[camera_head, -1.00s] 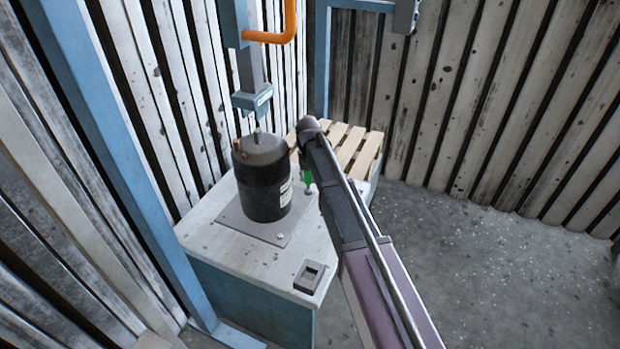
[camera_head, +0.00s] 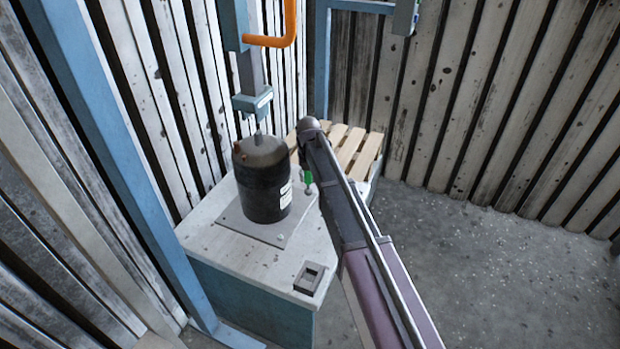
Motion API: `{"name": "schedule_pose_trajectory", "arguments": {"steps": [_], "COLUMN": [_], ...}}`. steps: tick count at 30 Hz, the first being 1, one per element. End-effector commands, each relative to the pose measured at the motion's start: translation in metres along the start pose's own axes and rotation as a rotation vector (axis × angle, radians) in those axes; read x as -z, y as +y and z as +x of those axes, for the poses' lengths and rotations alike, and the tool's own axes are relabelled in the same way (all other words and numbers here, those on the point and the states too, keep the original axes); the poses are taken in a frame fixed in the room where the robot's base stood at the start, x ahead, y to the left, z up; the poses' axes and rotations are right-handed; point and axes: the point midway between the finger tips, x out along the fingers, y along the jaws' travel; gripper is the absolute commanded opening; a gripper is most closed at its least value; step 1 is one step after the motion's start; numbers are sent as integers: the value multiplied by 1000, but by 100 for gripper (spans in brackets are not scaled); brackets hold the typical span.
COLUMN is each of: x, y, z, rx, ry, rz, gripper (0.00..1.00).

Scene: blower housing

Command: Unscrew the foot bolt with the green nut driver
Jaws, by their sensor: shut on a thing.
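The green nut driver (camera_head: 308,177) stands about upright to the right of the black blower housing (camera_head: 262,178). Its silver lower end (camera_head: 309,190) is down close to the right edge of the housing's square base plate (camera_head: 242,228). I cannot tell whether it sits on the foot bolt, which I cannot make out under it. My gripper (camera_head: 304,166) is at the top of the driver and shut on it. My arm hides most of the gripper and its fingers.
The housing stands on a pale-topped blue bench (camera_head: 205,232). A press column with a blue head (camera_head: 252,102) and orange pipe (camera_head: 288,25) rises above it. A small square holder (camera_head: 309,278) is at the bench's front corner. A slatted pallet (camera_head: 355,150) lies behind. The floor at right is clear.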

Motion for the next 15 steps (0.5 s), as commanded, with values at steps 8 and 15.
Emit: {"name": "schedule_pose_trajectory", "arguments": {"steps": [8, 15], "x": [0, 0], "y": [0, 0], "z": [-10, -16], "rx": [0, 0], "ry": [-1, -1], "rz": [0, 0], "gripper": [0, 0]}}
